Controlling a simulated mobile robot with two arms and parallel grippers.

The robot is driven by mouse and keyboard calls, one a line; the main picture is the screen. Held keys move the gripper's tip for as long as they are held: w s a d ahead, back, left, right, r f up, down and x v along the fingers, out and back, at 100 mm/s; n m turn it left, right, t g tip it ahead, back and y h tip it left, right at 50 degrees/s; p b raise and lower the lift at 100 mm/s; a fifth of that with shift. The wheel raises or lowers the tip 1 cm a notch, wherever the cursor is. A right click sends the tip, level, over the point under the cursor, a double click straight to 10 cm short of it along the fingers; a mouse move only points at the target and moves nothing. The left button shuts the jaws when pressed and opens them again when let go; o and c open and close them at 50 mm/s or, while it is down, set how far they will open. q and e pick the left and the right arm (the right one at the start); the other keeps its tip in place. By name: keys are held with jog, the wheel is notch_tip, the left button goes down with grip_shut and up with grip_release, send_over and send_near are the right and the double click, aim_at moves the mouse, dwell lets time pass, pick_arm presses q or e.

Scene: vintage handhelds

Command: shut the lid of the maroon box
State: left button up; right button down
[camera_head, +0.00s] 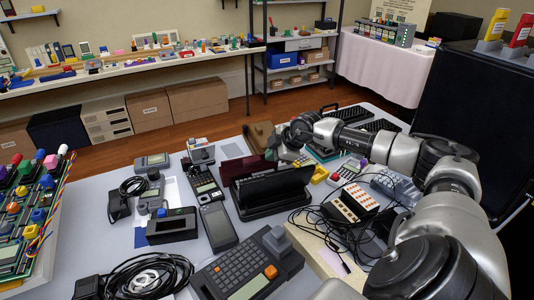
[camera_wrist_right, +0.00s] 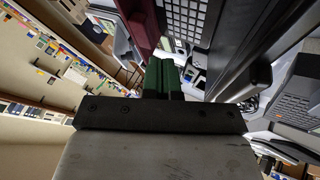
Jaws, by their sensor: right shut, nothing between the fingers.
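The maroon box (camera_head: 236,169) is in the middle of the table in the head view. Only part of it shows, behind a black case, and I cannot tell the angle of its lid there. In the right wrist view a maroon panel (camera_wrist_right: 143,24) stands just beyond the fingertips, at upper left. My right gripper (camera_head: 279,155) is beside the box's right side in the head view, partly hidden by its own wrist. Its green fingers (camera_wrist_right: 163,76) are together and empty, close to the maroon panel; contact cannot be told. My left gripper is in neither view.
The black case (camera_head: 270,193) stands directly in front of the box. A grey device with a keypad (camera_wrist_right: 186,18) is close to the fingers. Handhelds and black cables (camera_head: 150,275) crowd the table.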

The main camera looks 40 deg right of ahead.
send_near(252, 169)
jog(key=a+f, duration=0.1)
jog(key=w+a+f, duration=0.1)
jog(key=a, duration=0.1)
jog(key=shift+a+f, duration=0.1)
jog(key=shift+f, duration=0.1)
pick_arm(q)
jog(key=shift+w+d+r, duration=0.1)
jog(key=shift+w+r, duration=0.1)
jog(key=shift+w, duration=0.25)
